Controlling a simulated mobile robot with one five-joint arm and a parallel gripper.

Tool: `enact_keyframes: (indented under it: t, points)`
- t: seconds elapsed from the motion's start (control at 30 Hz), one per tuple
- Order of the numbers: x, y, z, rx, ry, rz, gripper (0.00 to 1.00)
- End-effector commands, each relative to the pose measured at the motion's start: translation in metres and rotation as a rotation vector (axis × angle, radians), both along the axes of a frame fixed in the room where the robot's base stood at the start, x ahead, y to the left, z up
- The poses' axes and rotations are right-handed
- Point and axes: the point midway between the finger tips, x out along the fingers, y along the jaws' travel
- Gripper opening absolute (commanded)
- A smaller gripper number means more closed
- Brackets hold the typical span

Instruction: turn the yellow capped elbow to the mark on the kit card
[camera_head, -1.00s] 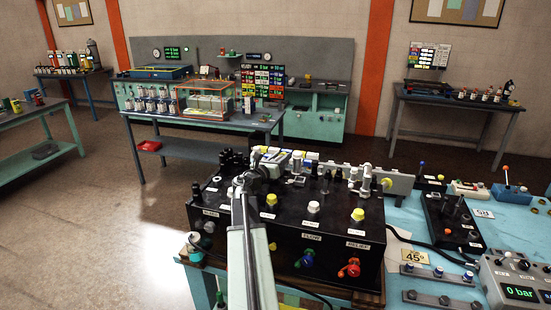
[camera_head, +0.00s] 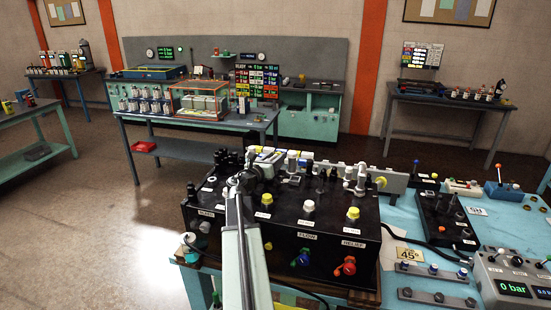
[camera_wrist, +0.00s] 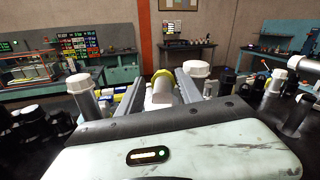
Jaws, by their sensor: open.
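My gripper (camera_head: 248,172) is over the back left of a black hose manifold (camera_head: 325,232). In the wrist view my gripper (camera_wrist: 161,82) has its two grey fingers apart. A pale fitting with a yellow cap (camera_wrist: 161,75) shows in the gap between them; I cannot tell whether they touch it. It may be the yellow capped elbow, but its bend is not clear. Another yellow-capped fitting (camera_head: 381,182) points sideways at the manifold's right end. The yellow card marked 45° (camera_head: 409,254) lies on the blue bench, right of the manifold.
White-capped fittings (camera_wrist: 197,70) stand close by in the wrist view. Yellow (camera_head: 353,213) and white (camera_head: 309,206) caps stand on the manifold top; a red relief knob (camera_head: 344,266) is on its front. A gauge box (camera_head: 515,288) reads 0 bar.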

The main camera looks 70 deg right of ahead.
Motion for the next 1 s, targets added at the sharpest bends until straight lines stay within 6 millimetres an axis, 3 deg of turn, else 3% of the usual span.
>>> enact_keyframes:
  t: [0.17,0.53,0.83,0.87,1.0]
  points:
    - [-0.002,0.012,0.000,0.000,0.000,-0.004,0.50]
    - [0.002,0.074,0.000,-0.001,0.001,0.000,0.50]
    - [0.004,0.080,0.000,0.000,0.001,-0.001,0.50]
    - [0.004,0.080,0.000,-0.001,0.001,-0.001,0.48]
    - [0.004,0.080,0.009,-0.001,0.001,0.000,0.09]
